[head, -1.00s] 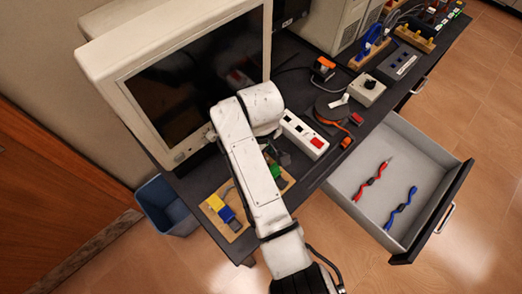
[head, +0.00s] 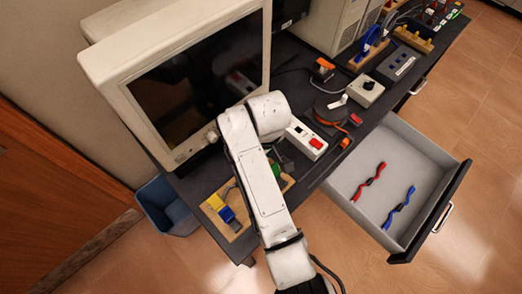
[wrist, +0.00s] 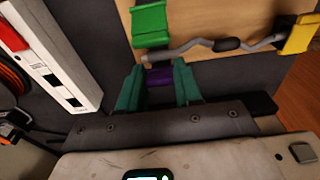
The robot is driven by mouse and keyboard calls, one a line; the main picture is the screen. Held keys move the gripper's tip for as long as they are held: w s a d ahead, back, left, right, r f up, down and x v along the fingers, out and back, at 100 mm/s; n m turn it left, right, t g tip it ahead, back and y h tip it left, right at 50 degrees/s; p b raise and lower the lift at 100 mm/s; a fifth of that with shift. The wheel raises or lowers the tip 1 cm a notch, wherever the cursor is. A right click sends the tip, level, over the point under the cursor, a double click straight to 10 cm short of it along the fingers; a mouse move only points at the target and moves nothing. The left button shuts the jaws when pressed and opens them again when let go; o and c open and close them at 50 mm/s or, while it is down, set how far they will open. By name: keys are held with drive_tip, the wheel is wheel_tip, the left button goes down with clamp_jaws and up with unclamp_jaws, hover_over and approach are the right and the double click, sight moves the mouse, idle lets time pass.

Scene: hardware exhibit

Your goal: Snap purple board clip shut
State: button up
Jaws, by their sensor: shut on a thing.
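The purple clip (wrist: 160,78) shows in the wrist view between the teal fingers of my gripper (wrist: 159,72), at the lower edge of the wooden board (wrist: 200,18). The fingers are shut on it, one on each side, and cover part of it. I cannot tell whether its lid is fully closed. A green clip (wrist: 150,24) and a yellow clip (wrist: 298,35) sit on the same board. A grey cable (wrist: 186,46) with a dark sleeve runs between them. In the head view my arm hides the purple clip and my gripper; the board (head: 237,229) shows partly.
A large monitor (head: 190,90) stands close behind the arm. A white power strip (head: 303,135) with a red switch lies right of the arm. A blue bin (head: 165,204) stands at left.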

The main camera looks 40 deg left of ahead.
drive_tip(key=y, duration=0.1)
drive_tip(key=d+y, duration=0.1)
drive_tip(key=shift+f+y+p, duration=0.3)
drive_tip(key=shift+p, duration=0.1)
drive_tip(key=shift+d+y, duration=0.15)
drive_tip(key=shift+y, duration=0.45)
drive_tip(key=o, duration=1)
drive_tip(key=shift+o, duration=0.2)
drive_tip(key=v, duration=1)
drive_tip(key=shift+s+r+b, duration=0.2)
drive_tip(key=shift+r+b, duration=0.15)
drive_tip(key=shift+b, duration=0.05)
drive_tip(key=shift+d, duration=0.1)
